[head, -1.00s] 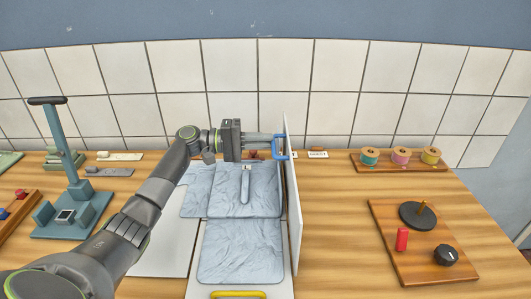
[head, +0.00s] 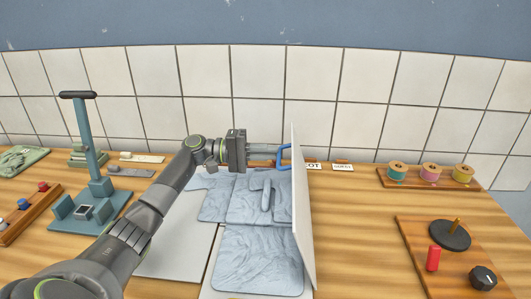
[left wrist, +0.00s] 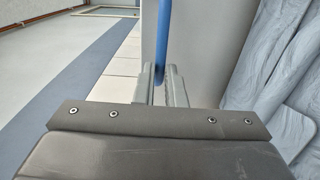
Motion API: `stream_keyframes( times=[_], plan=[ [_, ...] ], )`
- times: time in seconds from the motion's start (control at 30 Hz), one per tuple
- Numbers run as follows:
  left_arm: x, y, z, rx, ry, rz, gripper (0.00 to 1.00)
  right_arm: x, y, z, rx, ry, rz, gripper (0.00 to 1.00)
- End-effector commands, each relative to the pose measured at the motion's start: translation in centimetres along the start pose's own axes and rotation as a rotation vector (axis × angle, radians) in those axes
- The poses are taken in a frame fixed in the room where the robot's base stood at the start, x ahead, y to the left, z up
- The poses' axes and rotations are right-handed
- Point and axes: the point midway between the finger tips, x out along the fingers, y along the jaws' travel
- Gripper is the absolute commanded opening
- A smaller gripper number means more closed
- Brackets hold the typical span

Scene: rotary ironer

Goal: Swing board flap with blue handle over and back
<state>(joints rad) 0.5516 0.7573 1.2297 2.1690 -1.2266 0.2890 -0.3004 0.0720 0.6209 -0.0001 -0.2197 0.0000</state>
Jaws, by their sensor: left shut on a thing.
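The white board flap (head: 303,210) stands nearly upright on edge at the right side of the folding board, leaning slightly. Its blue handle (head: 284,157) is on the flap's left face near the far end. My left gripper (head: 275,152) comes in from the left and is shut on the blue handle. In the left wrist view the handle (left wrist: 164,40) runs between the two fingers (left wrist: 161,85), with the flap (left wrist: 212,45) behind it. A grey-blue cloth (head: 257,255) lies folded on the board, left of the flap. My right gripper is not in view.
A blue-grey stand (head: 90,208) is at the left. A rack of thread spools (head: 428,176) and a wooden board with a black disc and knob (head: 450,262) are at the right. The table right of the flap (head: 355,220) is clear.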

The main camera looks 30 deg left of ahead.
Motion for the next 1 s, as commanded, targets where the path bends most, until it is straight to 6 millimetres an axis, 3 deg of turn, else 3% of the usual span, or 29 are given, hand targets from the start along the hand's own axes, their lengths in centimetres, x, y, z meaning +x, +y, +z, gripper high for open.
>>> stream_keyframes(
  times=[0.03, 0.07, 0.1, 0.27, 0.77, 1.0],
  plan=[
    [0.0, -2.0, 0.5, -0.015, -0.012, -0.028, 0.00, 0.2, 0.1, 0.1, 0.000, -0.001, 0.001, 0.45],
    [0.0, -2.0, 0.5, -0.015, -0.012, -0.028, 0.00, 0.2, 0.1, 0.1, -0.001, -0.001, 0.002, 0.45],
    [0.0, -2.1, 0.5, -0.015, -0.012, -0.028, 0.11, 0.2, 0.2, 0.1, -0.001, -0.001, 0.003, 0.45],
    [0.0, -2.0, 0.5, -0.015, -0.012, -0.026, 0.32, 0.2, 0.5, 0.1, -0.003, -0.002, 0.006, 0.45],
    [-0.4, -1.9, 0.5, -0.014, -0.011, -0.028, 0.32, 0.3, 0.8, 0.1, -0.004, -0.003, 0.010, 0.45],
    [-4.2, -1.9, 0.4, -0.012, -0.006, -0.030, 0.32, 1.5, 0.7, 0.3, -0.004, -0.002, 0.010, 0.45]
  ],
)
